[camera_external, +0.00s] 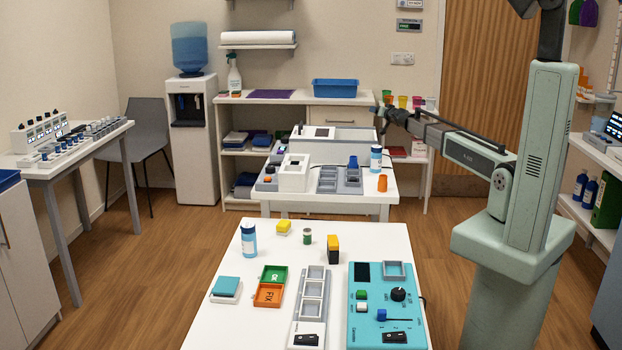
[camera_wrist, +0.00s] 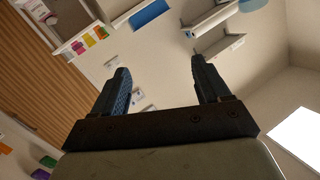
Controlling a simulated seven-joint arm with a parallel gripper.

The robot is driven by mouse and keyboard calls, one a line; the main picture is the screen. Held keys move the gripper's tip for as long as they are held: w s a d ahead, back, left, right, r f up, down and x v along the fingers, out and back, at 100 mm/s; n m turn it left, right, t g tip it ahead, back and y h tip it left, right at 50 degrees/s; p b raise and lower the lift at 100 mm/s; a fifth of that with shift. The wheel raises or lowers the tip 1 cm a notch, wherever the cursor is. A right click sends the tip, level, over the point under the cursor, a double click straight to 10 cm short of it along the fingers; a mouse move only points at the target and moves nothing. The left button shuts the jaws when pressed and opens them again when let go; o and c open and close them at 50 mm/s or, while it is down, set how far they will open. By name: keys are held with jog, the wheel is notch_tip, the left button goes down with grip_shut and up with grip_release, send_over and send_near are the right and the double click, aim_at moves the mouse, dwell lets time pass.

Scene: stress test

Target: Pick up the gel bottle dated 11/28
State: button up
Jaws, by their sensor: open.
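A blue-and-white bottle (camera_external: 249,240) stands upright at the back left of the near white table. A similar blue-and-white bottle (camera_external: 376,158) stands upright at the right of the farther table. Either could be a gel bottle; their labels are too small to read, so I cannot tell which bears 11/28. My gripper (camera_external: 384,114) is raised at the end of my outstretched arm, above the back of the farther table and apart from both bottles. In the wrist view my gripper (camera_wrist: 160,70) is open, with nothing between its two dark fingers. No bottle that I can make out as a gel bottle shows there.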

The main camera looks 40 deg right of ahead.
jog(key=w+a+r+t, duration=0.2)
jog(key=w+r, duration=0.2)
jog(key=r, duration=0.7)
jog(key=w+a+r+n+y, duration=0.1)
jog(key=a+r, duration=0.1)
jog(key=a, duration=0.3)
jog(key=w+a+r+n, duration=0.1)
jog(key=w+a+r, duration=0.1)
jog(key=a+r, duration=0.15)
jog(key=s+a+f+n+g+y, duration=0.1)
jog(key=a+f+n+g+y, duration=0.15)
jog(key=a, duration=1.25)
jog(key=s+a+f+n+g+y, duration=0.1)
jog(key=s+a+f+n, duration=0.15)
jog(key=a, duration=1.15)
jog(key=a+f+n+g+y, duration=0.2)
jog(key=a+f, duration=0.2)
jog(key=a, duration=1.1)
jog(key=n+g+y, duration=0.3)
jog(key=n+g, duration=0.8)
jog(key=n, duration=0.4)
send_over(248, 225)
jog(key=s+d, duration=0.1)
jog(key=d, duration=0.2)
notch_tip(248, 225, down, 6)
jog(key=x, duration=1.3)
jog(key=shift+w+f, duration=0.1)
jog(key=shift+w, duration=0.1)
jog(key=c, duration=1.1)
jog(key=shift+c, duration=0.2)
